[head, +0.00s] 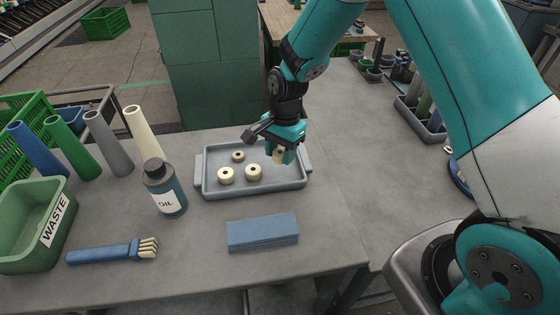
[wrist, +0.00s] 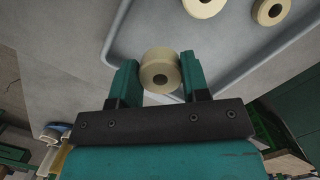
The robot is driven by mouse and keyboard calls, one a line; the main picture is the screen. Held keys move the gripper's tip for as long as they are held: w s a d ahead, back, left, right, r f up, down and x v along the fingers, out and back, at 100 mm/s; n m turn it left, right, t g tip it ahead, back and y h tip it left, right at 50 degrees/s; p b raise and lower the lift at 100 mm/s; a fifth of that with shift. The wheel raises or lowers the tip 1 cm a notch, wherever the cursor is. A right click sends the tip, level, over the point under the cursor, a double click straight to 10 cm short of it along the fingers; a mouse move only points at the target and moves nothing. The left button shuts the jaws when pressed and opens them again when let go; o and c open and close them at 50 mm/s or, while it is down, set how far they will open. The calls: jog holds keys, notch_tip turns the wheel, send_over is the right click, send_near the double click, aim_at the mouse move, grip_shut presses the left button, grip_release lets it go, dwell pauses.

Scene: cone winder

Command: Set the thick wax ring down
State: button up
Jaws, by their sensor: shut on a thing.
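My gripper (head: 282,155) is over the right part of the grey tray (head: 202,181), pointing down. It is shut on a cream wax ring (head: 278,157) with a dark centre hole. In the wrist view the held ring (wrist: 160,72) sits between the two green fingers, its hole facing the camera, close to the tray rim (wrist: 118,30). I cannot tell whether its underside touches the tray. Three other rings lie in the tray: a thin-looking one at the back (head: 238,157), one at the front left (head: 226,175) and one in the middle (head: 253,171).
An oil bottle (head: 166,192) stands left of the tray, with several coloured cones (head: 146,133) behind it. A blue cloth stack (head: 262,232), a brush (head: 110,252) and a green waste bin (head: 30,222) are nearer.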

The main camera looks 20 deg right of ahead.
aim_at(280, 172)
jog(key=shift+f, duration=2.15)
jog(key=shift+f, duration=0.2)
jog(key=o, duration=0.9)
jog(key=shift+r, duration=0.15)
